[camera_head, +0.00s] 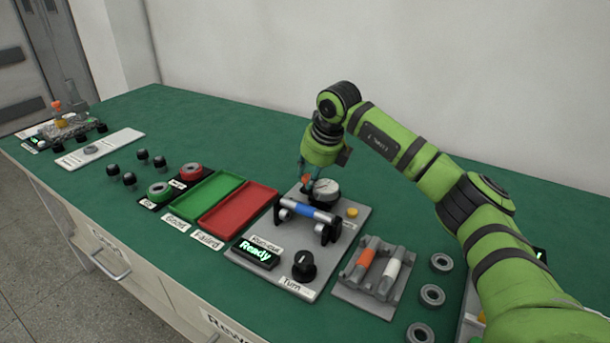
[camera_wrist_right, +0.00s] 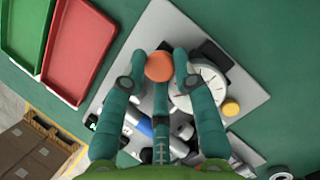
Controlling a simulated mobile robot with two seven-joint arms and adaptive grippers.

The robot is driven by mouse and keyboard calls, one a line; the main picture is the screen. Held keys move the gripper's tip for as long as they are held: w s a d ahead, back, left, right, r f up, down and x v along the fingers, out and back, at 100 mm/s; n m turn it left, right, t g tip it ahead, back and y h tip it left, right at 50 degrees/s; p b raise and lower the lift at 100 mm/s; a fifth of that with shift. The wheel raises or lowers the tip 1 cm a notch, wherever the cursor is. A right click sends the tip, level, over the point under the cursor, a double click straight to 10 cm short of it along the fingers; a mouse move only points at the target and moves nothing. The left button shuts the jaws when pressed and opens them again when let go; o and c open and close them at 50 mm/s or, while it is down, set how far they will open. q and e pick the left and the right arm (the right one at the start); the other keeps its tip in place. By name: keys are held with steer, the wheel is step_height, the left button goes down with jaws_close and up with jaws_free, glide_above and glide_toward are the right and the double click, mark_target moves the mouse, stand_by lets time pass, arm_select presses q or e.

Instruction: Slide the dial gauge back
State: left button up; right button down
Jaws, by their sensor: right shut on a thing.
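The dial gauge (camera_head: 326,190) has a round white face and stands at the back of the grey runout station plate (camera_head: 354,214). In the right wrist view its dial (camera_wrist_right: 208,88) is partly hidden by a finger. My right gripper (camera_head: 304,178) is shut on an orange knob (camera_wrist_right: 159,66) beside the dial; the knob also shows in the head view (camera_head: 306,178). A blue-banded shaft (camera_head: 308,209) lies across black supports in front of the gauge. My left gripper is not in view.
A green tray (camera_head: 184,219) and a red tray (camera_head: 259,190) lie left of the station. A yellow button (camera_head: 352,212), a black dial knob (camera_head: 304,263) and a "Ready" display (camera_head: 254,253) are on the plate. A grey rack (camera_head: 348,291) and several rings stand right.

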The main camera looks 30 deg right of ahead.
mark_target(323, 190)
steer(key=shift+w+d+r, duration=0.1)
steer(key=shift+d+r, duration=0.05)
steer(key=shift+r, duration=0.05)
steer(key=c, duration=1)
jaws_free()
steer(key=shift+w, duration=0.1)
steer(key=shift+f, duration=0.15)
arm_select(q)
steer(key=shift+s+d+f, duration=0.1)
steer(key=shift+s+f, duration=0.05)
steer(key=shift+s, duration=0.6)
arm_select(e)
steer(key=v, duration=1.2)
